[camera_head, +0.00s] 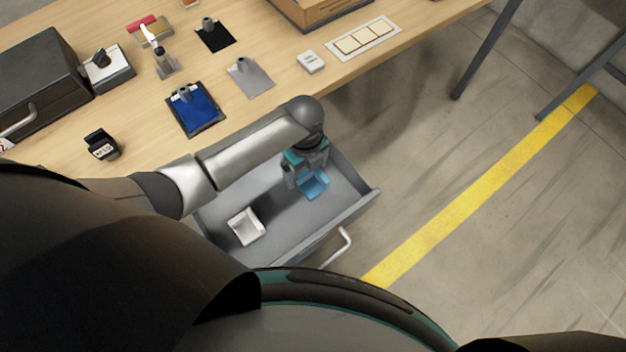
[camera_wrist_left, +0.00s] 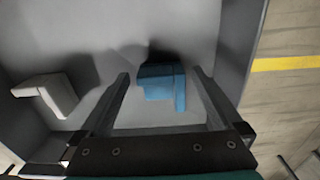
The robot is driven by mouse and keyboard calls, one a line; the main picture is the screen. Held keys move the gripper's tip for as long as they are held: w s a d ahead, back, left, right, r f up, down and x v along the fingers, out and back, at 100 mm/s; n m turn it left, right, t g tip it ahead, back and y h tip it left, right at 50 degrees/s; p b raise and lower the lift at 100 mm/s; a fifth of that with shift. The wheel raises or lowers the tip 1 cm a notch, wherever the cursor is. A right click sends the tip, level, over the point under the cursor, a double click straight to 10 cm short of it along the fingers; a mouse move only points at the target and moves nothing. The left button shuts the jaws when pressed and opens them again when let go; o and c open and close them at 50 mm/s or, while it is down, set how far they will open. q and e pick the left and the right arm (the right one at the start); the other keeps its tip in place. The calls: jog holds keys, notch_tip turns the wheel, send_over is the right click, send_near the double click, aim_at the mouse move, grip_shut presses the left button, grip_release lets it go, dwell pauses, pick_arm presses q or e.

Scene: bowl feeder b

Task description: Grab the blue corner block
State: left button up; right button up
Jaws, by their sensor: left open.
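The blue corner block (camera_head: 313,184) lies in the open grey drawer (camera_head: 345,205), toward its right side in the head view. My left gripper (camera_head: 305,180) reaches down into the drawer right at the block and partly covers it. In the left wrist view the blue corner block (camera_wrist_left: 163,85) shows between the two spread fingers of my left gripper (camera_wrist_left: 163,80), with a gap on each side. The fingers are open and hold nothing. My right gripper is not in view.
A white corner block (camera_head: 246,226) lies in the same drawer, to the left; it also shows in the left wrist view (camera_wrist_left: 46,95). The drawer walls surround both blocks. The wooden table (camera_head: 290,85) above carries a blue clipboard (camera_head: 195,108) and several other items.

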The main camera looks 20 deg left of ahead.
pick_arm(q)
jog(key=shift+f, duration=0.85)
jog(key=shift+c, duration=0.2)
jog(key=shift+r, duration=0.1)
jog(key=c, duration=1.2)
